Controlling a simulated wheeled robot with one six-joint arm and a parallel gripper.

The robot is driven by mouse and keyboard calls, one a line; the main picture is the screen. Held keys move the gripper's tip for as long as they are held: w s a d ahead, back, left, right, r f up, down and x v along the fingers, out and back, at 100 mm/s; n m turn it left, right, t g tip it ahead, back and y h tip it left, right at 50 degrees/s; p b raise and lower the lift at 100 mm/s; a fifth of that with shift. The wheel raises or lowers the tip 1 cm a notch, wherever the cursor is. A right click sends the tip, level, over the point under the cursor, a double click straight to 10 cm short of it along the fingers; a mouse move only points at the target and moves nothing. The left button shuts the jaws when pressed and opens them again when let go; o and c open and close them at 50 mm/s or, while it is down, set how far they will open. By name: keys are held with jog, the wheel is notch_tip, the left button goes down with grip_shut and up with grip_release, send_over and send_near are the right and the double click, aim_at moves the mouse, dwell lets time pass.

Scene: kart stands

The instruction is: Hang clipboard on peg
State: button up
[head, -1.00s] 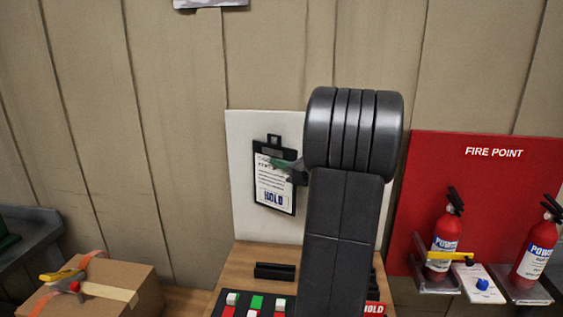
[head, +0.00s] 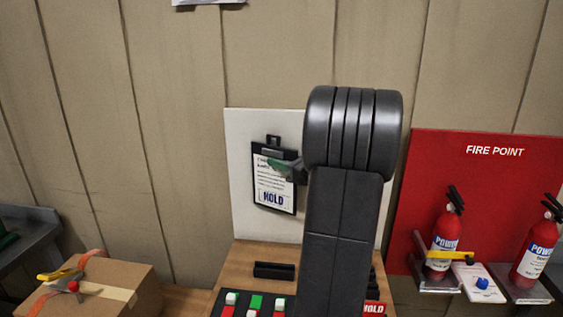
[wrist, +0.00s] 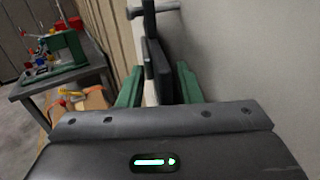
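The clipboard (head: 272,185), black with a white sheet marked HOLD, is upright against the white panel (head: 241,140), slightly tilted. In the wrist view, the clipboard (wrist: 157,68) is seen edge-on between my gripper's two green fingers. The grey peg (wrist: 168,8) sticks out from the wall at the top of that view. The clipboard's top tab meets the peg; whether the peg passes through its hole is hard to tell. My gripper (wrist: 158,86) has its fingers apart, with a gap on the wall side. In the head view, one finger overlaps the clipboard's upper right.
A red fire point panel (head: 495,185) with two extinguishers stands at right. A cardboard box (head: 120,288) is at lower left. Below the panel are a black holder (head: 274,270) and a box of red, white and green buttons (head: 257,302). My arm hides the panel's right part.

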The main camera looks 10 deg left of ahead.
jog(key=shift+d+r, duration=0.1)
jog(key=b+v, duration=0.2)
jog(key=v, duration=1.1)
jog(key=shift+s+d+b, duration=0.2)
jog(key=shift+d+b, duration=0.05)
jog(key=shift+b, duration=0.15)
jog(key=shift+a, duration=0.1)
jog(key=p+x, duration=0.2)
jog(key=x, duration=1.1)
jog(key=shift+w+p, duration=0.1)
jog(key=shift+p, duration=0.25)
jog(key=shift+a, duration=0.1)
